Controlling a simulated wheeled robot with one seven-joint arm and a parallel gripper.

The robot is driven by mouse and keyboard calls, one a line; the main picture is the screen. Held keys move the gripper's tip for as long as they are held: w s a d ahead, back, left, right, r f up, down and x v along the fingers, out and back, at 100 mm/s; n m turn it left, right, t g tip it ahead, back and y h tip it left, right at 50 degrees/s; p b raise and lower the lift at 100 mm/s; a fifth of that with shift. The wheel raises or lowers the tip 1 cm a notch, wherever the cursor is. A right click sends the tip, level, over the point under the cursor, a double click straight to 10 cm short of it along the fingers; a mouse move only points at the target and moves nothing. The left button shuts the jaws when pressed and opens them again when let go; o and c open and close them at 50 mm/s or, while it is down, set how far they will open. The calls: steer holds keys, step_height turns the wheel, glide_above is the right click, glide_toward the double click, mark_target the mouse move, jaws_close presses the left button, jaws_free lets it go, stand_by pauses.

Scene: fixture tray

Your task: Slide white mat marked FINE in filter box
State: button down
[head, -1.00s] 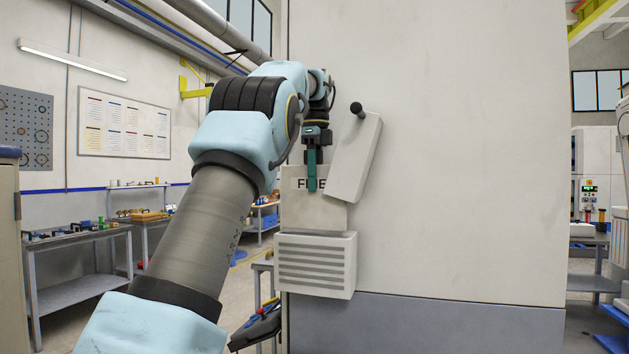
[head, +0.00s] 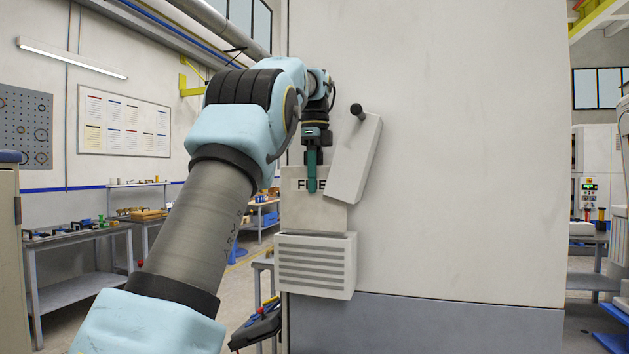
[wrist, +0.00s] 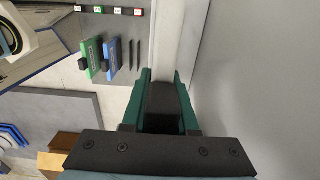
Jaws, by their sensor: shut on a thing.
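The white mat (head: 325,213) with a FINE label stands upright against the large pale panel in the head view. My gripper (head: 312,184) is shut on its upper part, and a green finger covers the middle of the lettering. The filter box (head: 315,264), white with a slatted front, is directly below. The mat's lower edge meets the box's top rim in the picture; I cannot tell how far it is inside.
A tilted pale cover (head: 354,160) with a black knob (head: 357,109) hangs close to the right of my gripper and overlaps the mat's right side. The large panel (head: 460,180) is bare further right. Workbenches (head: 80,240) stand at the back left.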

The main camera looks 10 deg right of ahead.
mark_target(314, 230)
steer(key=shift+f+b, duration=3.5)
steer(key=shift+f, duration=1.65)
steer(key=c, duration=0.6)
jaws_free()
steer(key=shift+r, duration=0.1)
step_height(314, 230, up, 11)
steer(key=p, duration=0.4)
steer(key=shift+f, duration=0.2)
